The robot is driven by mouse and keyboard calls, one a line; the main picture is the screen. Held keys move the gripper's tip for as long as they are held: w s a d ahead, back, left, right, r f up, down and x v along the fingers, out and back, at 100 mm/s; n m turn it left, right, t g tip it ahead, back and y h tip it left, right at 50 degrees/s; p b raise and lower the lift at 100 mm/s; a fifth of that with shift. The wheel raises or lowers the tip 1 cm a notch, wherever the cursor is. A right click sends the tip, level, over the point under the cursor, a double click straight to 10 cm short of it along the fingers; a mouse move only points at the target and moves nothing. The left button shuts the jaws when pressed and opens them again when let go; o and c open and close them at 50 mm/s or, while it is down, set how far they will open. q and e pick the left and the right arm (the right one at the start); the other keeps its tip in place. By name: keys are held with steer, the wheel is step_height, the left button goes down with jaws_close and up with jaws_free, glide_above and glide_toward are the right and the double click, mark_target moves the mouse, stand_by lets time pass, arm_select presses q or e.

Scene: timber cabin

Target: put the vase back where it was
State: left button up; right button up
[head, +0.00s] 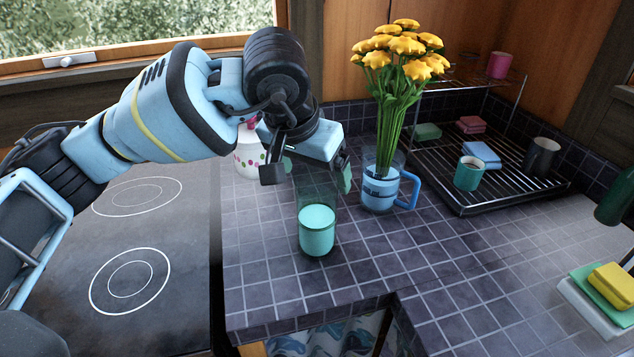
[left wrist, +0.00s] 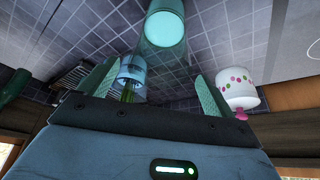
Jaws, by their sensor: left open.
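The vase (head: 379,190) is a blue vessel with a clear upper part and a blue handle on its right. It stands upright on the dark tiled counter (head: 265,285), holding yellow flowers (head: 402,50). In the left wrist view the vase (left wrist: 132,70) shows beyond the fingers. A clear glass with teal contents (head: 317,230) stands in front and left of the vase; it also shows in the left wrist view (left wrist: 163,32). My left gripper (head: 312,172) is open and empty, just above and behind the glass, left of the vase. My right gripper is out of view.
A white dotted bottle (head: 247,158) stands behind my gripper. The hob (head: 130,250) is at the left. A wire dish rack (head: 500,195) with mugs and sponges is at the right. More sponges (head: 610,283) lie at the right edge. Counter right of the glass is clear.

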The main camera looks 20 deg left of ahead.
arm_select(q)
steer(key=v, duration=0.6)
steer(key=shift+r, duration=0.35)
steer(key=shift+s, duration=0.2)
